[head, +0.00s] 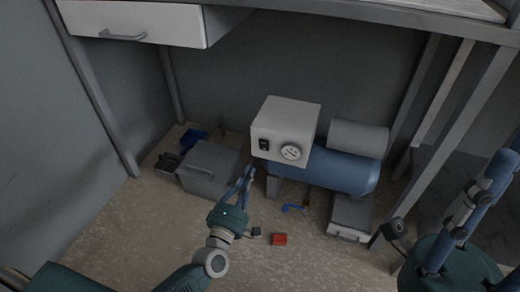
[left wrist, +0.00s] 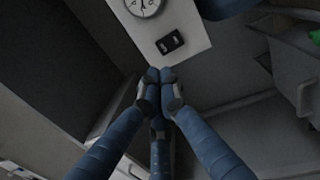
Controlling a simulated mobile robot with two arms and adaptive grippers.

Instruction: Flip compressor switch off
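The compressor is a blue tank (head: 345,172) with a pale box (head: 286,122) on top, under the bench. On the box front are a small dark switch (head: 263,145) and a round gauge (head: 291,152). In the left wrist view the black switch (left wrist: 170,43) lies just beyond the fingertips, with the gauge (left wrist: 145,6) at the top. My left gripper (head: 249,170) is shut and empty, its tips together below the switch; contact is not visible. My right gripper (head: 495,180) is at the right edge, partly cut off; its opening is unclear.
A grey toolbox (head: 208,170) stands left of the compressor, with blue items (head: 193,138) behind it. A red block (head: 279,239) and a small blue item (head: 293,208) lie on the floor. The bench drawer (head: 135,22) and bench legs (head: 450,145) frame the space.

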